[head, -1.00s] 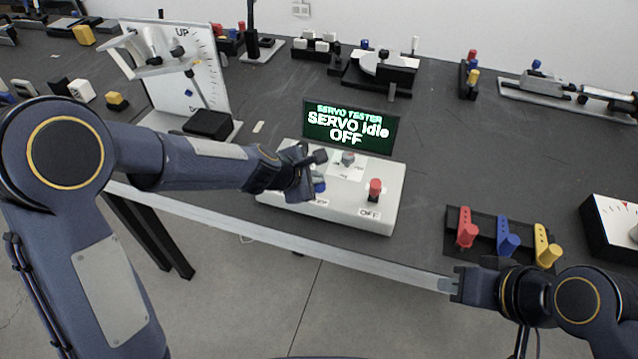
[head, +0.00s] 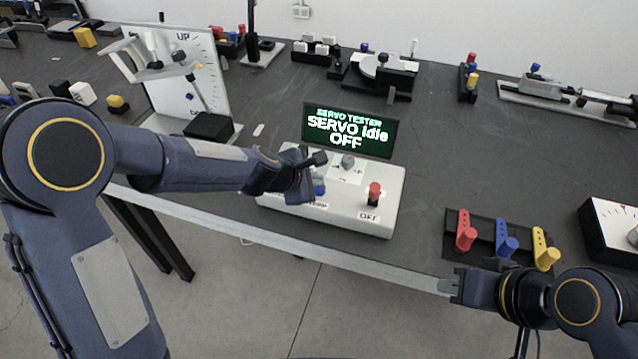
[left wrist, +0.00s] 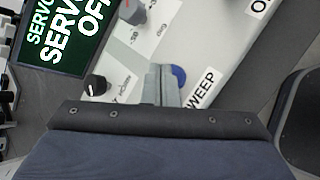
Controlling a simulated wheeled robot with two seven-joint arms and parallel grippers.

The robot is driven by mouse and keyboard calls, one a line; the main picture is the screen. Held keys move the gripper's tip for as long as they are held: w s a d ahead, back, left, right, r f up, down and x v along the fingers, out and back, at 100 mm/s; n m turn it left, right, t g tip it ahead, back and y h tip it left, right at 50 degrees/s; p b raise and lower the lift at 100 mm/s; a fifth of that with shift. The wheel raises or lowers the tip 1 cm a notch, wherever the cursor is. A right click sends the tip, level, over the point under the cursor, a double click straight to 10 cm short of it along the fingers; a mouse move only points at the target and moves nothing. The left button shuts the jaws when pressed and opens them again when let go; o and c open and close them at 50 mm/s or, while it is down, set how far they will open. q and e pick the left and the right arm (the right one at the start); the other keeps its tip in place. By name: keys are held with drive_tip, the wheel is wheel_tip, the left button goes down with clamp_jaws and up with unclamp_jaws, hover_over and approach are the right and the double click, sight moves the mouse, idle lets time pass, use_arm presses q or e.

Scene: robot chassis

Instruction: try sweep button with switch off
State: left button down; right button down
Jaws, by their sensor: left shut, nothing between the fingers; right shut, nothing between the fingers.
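The servo tester is a white box (head: 345,215) on the dark table, with a screen (head: 349,130) reading "SERVO TESTER, SERVO Idle, OFF". A red switch (head: 374,192) stands by the "OFF" label at its right. A grey knob (head: 347,161) sits in the middle. The blue sweep button (head: 319,188) is at the left front, partly hidden by my left gripper (head: 318,178). In the left wrist view the shut fingers (left wrist: 163,85) are over the blue button (left wrist: 179,76), beside the "SWEEP" label; contact cannot be told. My right gripper (head: 453,287) is shut and empty near the table's front edge.
A rack with red, blue and yellow levers (head: 506,240) lies right of the tester. A white lever board (head: 185,75) stands at the left. A white dial box (head: 610,230) is at the right edge. Several other devices line the back.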

use_arm(q)
drive_tip(key=shift+r, duration=0.3)
wheel_tip(320, 180, up, 5)
drive_tip(key=p, duration=0.5)
drive_tip(key=shift+r, duration=0.1)
idle(0.7)
